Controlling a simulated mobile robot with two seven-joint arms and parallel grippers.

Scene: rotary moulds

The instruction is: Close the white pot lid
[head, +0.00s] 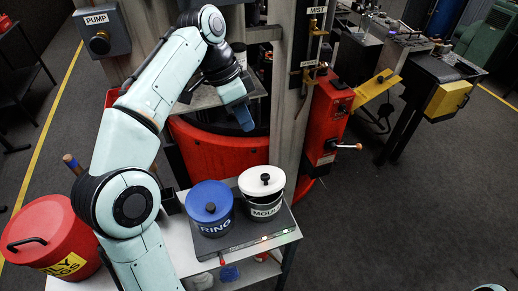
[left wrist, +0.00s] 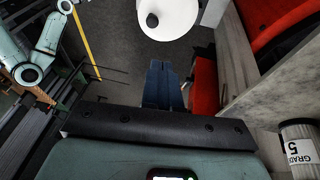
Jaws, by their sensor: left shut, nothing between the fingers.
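The white lid (head: 250,182) with a black knob sits over the dark pot (head: 265,211) marked "MOUL…" in the head view. It looks a little tilted, with a dark gap under its lower right edge; how it seats at the back is hidden. A white disc with a dark knob, which looks like the same lid (left wrist: 178,22), shows at the top of the left wrist view. My left gripper (head: 243,119) is above and behind the pot, fingers pointing down, apart from the lid. Its blue fingers (left wrist: 163,84) are together and empty. My right gripper is not in view.
A blue-lidded pot (head: 209,203) marked "RING" stands close left of the white-lidded pot on a grey plate. A red lidded bin (head: 48,238) is at the far left. A metal post (head: 291,110), red tub (head: 215,152) and red box (head: 326,118) stand behind.

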